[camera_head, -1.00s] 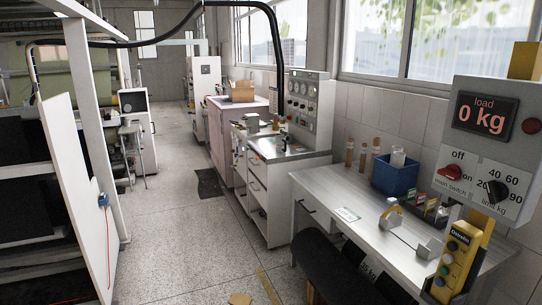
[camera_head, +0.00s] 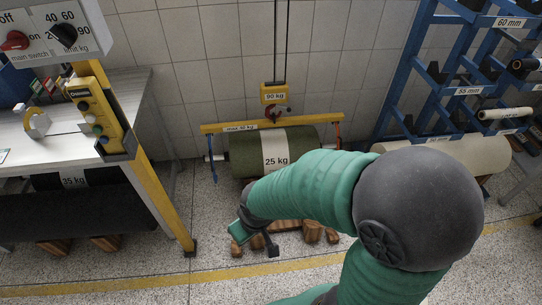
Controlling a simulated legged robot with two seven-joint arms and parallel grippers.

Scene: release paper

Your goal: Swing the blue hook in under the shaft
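A blue hook (camera_head: 213,172) hangs from the left end of the yellow lifting beam (camera_head: 228,126). It hangs close to the pale shaft end (camera_head: 218,157) of the green roll (camera_head: 243,155) labelled 25 kg. I cannot tell whether its tip lies under the shaft. My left gripper is not in view.
A yellow hoist block (camera_head: 274,93) labelled 90 kg holds the beam. Wooden blocks (camera_head: 312,231) lie below the roll. A yellow post (camera_head: 163,198) and white table (camera_head: 60,132) stand left; a blue rack (camera_head: 398,75) and beige roll (camera_head: 462,152) stand right.

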